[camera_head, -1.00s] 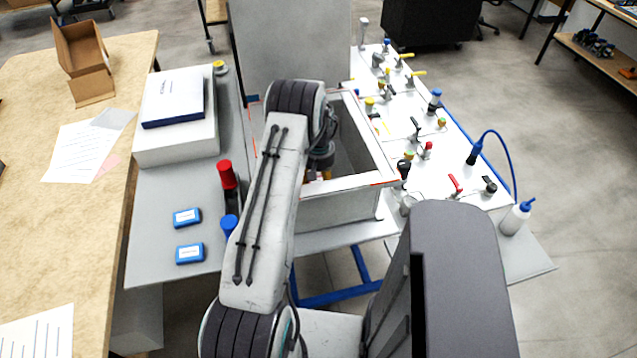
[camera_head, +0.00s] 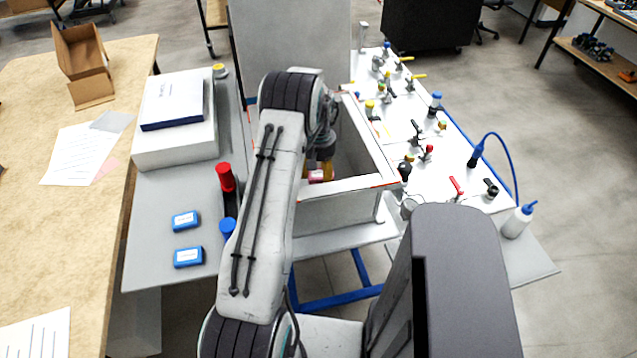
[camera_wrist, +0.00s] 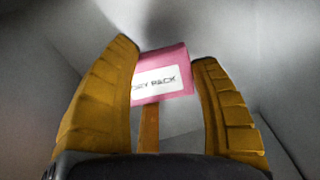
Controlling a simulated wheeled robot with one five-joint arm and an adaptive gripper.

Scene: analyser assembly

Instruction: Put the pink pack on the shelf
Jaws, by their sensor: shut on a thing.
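The pink pack (camera_wrist: 160,74), with a white label, is between the two orange fingers of my gripper (camera_wrist: 165,52) in the wrist view. The fingers are shut on it, and it sits near their tips. In the head view, my gripper (camera_head: 325,165) is inside the open-topped grey housing (camera_head: 345,203), with a little of the pink pack (camera_head: 318,176) showing beside it. My arm hides the left part of the housing. I cannot clearly make out the shelf in either view.
The housing's walls surround my gripper closely. A white bench (camera_head: 436,172) with several valves and fittings stands at right. At left, a grey side table (camera_head: 160,225) carries blue boxes (camera_head: 187,220), a red-capped item (camera_head: 225,177) and a white case (camera_head: 177,146).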

